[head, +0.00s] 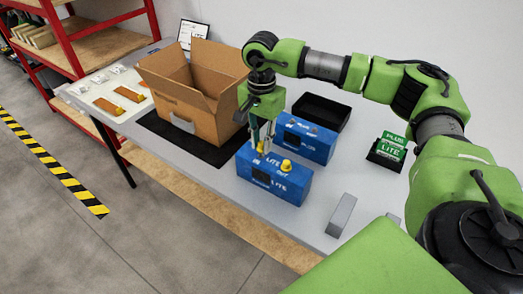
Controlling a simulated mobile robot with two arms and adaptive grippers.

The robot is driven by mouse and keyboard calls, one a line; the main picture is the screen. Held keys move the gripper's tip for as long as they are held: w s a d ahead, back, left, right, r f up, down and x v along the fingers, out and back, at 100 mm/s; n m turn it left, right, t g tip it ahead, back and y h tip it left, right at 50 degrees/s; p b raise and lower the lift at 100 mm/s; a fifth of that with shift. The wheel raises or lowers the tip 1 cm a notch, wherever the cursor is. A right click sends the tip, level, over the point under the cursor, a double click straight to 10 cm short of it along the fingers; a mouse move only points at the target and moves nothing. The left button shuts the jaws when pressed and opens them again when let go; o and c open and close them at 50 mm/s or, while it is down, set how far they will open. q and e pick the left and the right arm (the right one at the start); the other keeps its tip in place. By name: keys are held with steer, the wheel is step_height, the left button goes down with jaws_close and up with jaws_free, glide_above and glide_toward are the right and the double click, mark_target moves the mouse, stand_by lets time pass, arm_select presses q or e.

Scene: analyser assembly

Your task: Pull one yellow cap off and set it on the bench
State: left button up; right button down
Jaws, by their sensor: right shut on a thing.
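A blue analyser box (291,189) marked LITE stands at the front of the bench (220,178). One yellow cap (286,165) sits on its top toward the right. My right gripper (261,146) points down over the left part of the same box. It is shut on a second yellow cap, of which only a little yellow shows at the fingertips. I cannot tell whether that cap still touches the box. My left gripper is not in view.
A second blue box (318,147) stands just behind, with a black tray (322,110) beyond it. An open cardboard box (214,118) on a dark mat (160,127) is at the left. Green LITE and PLUS cards (392,146) and a grey block (341,214) are at the right.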

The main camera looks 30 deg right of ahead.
mark_target(262, 143)
steer(key=shift+r+p, duration=1.5)
steer(key=shift+r, duration=1.15)
